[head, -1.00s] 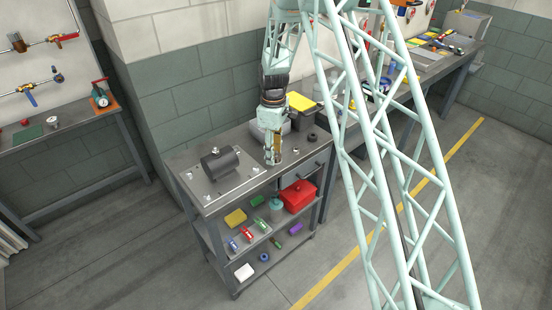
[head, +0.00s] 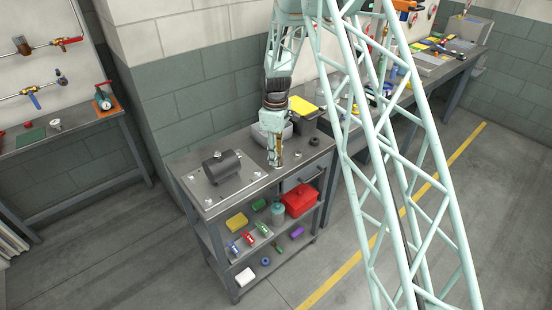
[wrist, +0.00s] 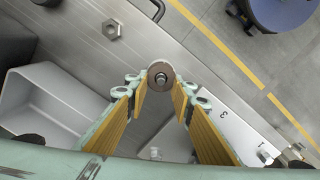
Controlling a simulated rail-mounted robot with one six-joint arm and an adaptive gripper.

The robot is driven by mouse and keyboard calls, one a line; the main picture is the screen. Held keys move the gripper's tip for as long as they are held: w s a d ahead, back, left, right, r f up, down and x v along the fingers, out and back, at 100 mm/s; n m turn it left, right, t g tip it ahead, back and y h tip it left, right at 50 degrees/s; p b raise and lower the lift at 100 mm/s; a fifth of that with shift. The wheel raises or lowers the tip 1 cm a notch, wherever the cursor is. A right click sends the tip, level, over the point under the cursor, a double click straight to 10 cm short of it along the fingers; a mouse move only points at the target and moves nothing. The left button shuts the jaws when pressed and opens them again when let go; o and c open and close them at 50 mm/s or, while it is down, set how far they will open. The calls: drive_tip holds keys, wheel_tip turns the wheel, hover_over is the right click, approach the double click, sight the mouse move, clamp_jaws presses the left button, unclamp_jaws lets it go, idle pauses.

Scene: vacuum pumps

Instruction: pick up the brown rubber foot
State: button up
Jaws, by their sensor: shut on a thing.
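The brown rubber foot (wrist: 161,70) is a small round disc with a metal stud at its middle. It sits between the fingertips of my gripper (wrist: 161,84) in the wrist view. The fingers, with yellow ribbed pads, converge on it from both sides. In the head view my gripper (head: 274,162) points down at the cart's grey top (head: 235,200), right of the dark cylinder. The foot is too small to make out there. I cannot tell whether it touches the surface below.
A dark cylinder on a plate (head: 221,166) stands left of my gripper. A grey tray (wrist: 50,98) and a hex nut (wrist: 111,29) lie near it. A dark ring (head: 314,141) is to the right. Lower shelves hold a red box (head: 299,199) and several small coloured items.

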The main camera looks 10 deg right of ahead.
wheel_tip(320, 180, up, 10)
drive_tip(key=shift+f, duration=0.25)
idle(0.4)
